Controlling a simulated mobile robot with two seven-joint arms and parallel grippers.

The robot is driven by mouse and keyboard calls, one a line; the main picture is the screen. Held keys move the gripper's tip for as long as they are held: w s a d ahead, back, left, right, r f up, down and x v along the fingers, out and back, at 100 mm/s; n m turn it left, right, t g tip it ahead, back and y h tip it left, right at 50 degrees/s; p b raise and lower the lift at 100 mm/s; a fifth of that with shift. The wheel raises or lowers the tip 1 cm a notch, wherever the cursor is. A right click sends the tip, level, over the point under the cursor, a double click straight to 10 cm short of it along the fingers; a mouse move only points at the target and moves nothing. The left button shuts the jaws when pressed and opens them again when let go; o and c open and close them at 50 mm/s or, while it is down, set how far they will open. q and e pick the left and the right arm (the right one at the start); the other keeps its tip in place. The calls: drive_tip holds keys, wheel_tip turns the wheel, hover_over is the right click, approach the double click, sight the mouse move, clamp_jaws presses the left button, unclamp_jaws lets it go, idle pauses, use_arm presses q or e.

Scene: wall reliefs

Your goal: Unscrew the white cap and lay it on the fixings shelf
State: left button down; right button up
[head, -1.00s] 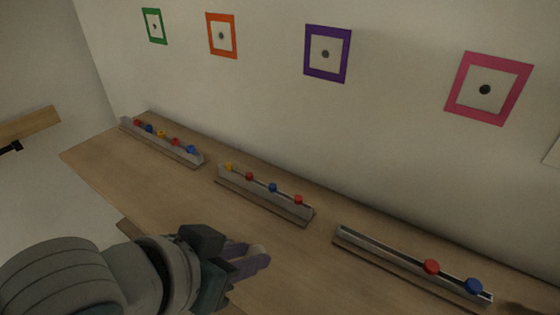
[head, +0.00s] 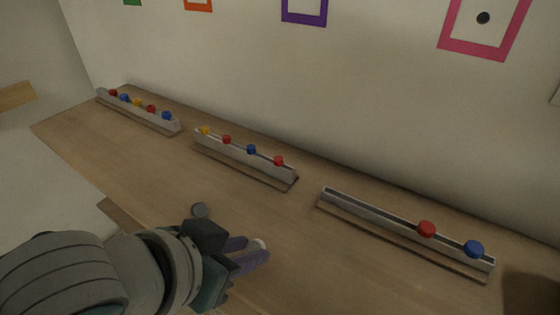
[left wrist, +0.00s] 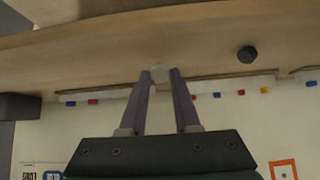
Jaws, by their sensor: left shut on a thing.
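My left gripper (head: 250,257) is shut on the white cap (head: 260,244), whose pale edge shows between its purple fingertips. The left wrist view shows the same round cap (left wrist: 160,73) gripped between the tips of the fingers. The cap is off any wall picture, in front of the wooden shelf (head: 330,245) or over it; I cannot tell its height. Which surface is the fixings shelf is not marked. My right gripper is not in view.
Three grey rails hold coloured caps: a left rail (head: 150,121), a middle rail (head: 235,158) and a right rail (head: 380,222). Framed pictures, one pink (head: 483,20), hang on the wall. Bare wood lies between rails and gripper.

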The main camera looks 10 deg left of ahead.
use_arm(q)
drive_tip(key=shift+f, duration=0.65)
drive_tip(key=c, duration=0.6)
unclamp_jaws()
drive_tip(key=shift+o, duration=0.2)
